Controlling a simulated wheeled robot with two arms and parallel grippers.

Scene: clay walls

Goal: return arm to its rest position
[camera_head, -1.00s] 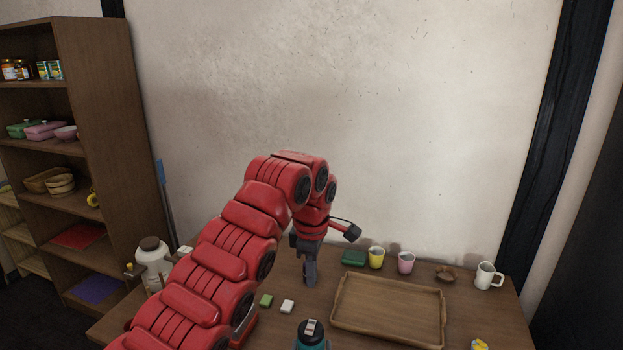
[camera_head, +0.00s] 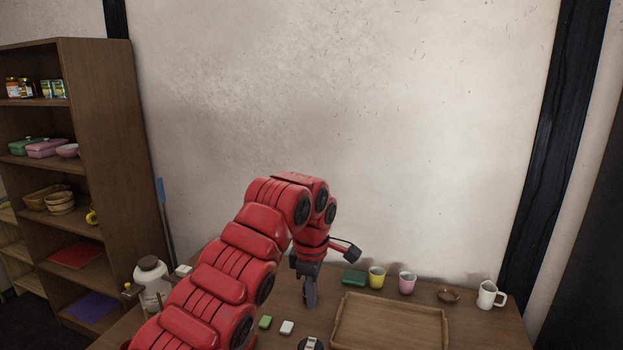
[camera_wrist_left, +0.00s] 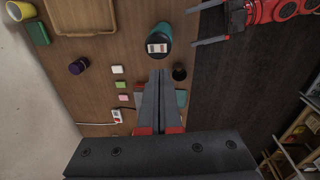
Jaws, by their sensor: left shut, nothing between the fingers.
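My left arm, red and segmented, reaches over the wooden table in the head view. Its gripper (camera_head: 310,299) points down above the table, left of the wooden tray. In the left wrist view the two long grey fingers of the left gripper (camera_wrist_left: 162,75) lie together, shut and empty. At the upper right of that view, my right gripper (camera_wrist_left: 204,24) shows two fingers spread apart with nothing between them. The right arm is outside the head view.
The wooden tray (camera_head: 391,324) is on the table. Behind it stand a green block (camera_head: 354,278), a yellow cup (camera_head: 377,277), a pink cup (camera_head: 407,283), a small bowl (camera_head: 447,295) and a white mug (camera_head: 488,295). Shelves (camera_head: 101,130) stand left.

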